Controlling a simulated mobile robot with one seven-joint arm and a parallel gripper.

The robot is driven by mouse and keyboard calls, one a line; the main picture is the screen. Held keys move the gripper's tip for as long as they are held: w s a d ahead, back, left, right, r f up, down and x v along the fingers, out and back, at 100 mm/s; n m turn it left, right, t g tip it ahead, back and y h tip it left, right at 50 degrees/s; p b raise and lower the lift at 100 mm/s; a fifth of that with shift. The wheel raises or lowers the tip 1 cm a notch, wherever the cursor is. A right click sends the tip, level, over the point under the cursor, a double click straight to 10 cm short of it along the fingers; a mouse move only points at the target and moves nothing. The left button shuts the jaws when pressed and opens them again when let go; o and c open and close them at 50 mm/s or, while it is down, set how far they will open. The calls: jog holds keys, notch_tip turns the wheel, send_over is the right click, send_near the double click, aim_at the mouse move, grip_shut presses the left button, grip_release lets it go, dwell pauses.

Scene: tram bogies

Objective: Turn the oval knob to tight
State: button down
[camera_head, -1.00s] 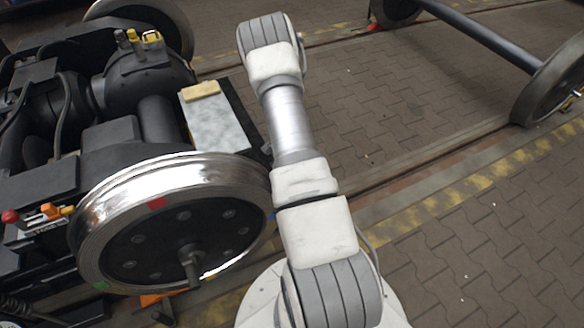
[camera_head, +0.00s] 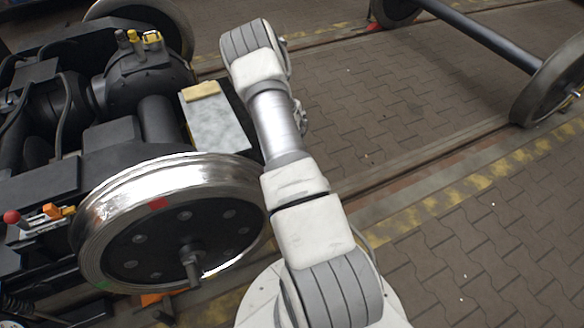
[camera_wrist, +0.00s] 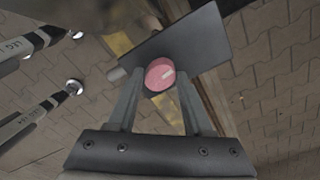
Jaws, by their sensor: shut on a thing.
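A pinkish-red knob (camera_wrist: 160,72) with a pale mark on its face shows in the wrist view, in front of a dark flat plate (camera_wrist: 205,42). My gripper (camera_wrist: 158,82) has one finger on each side of the knob and is shut on it. The fingers hide part of the knob's sides. I cannot read any tight marking. In the head view my arm stretches away from the camera, and neither the gripper nor the knob can be made out there.
A steel-rimmed wheel (camera_head: 165,178) and dark bogie frame stand left of my arm in the head view. A grey box (camera_head: 215,122) sits behind the wheel. A separate wheel and axle (camera_head: 480,38) stand at upper right. The paved floor (camera_head: 400,110) between is clear.

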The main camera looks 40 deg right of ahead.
dwell(0.3)
jog(key=shift+c, duration=1.5)
grip_release()
notch_tip(320, 180, up, 18)
jog(key=p, duration=0.5)
jog(key=shift+f, duration=0.25)
